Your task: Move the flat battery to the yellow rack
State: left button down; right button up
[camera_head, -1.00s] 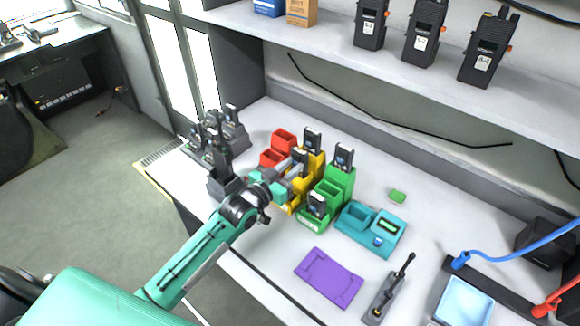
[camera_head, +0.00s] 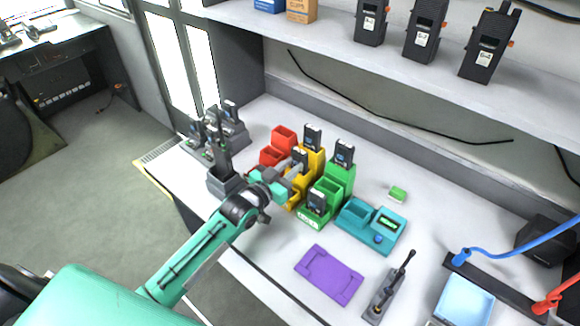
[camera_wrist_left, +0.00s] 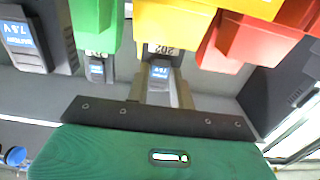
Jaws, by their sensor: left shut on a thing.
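The yellow rack (camera_head: 314,160) stands on the bench between the red and green racks. One dark battery (camera_head: 312,138) stands in its back, and another (camera_head: 299,154) shows lower down, just beyond my gripper. My left gripper (camera_head: 289,182) is at the front of the yellow rack, pointing into it. In the left wrist view the jaws are shut on a battery (camera_wrist_left: 160,72) with a blue label, close against the yellow rack (camera_wrist_left: 172,25). The fingers hide part of it, and I cannot tell whether it is seated. My right gripper is not in view.
The green rack (camera_head: 339,181) holds batteries right beside my gripper. The red rack (camera_head: 271,156) is on the other side, and a grey radio stand (camera_head: 222,181) is to the left. A teal unit (camera_head: 356,214) and a purple mat (camera_head: 328,276) lie to the right.

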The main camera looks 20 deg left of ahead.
pick_arm(q)
jog(key=c, duration=1.1)
grip_release()
jog(key=shift+f, duration=0.1)
jog(key=shift+c, duration=0.2)
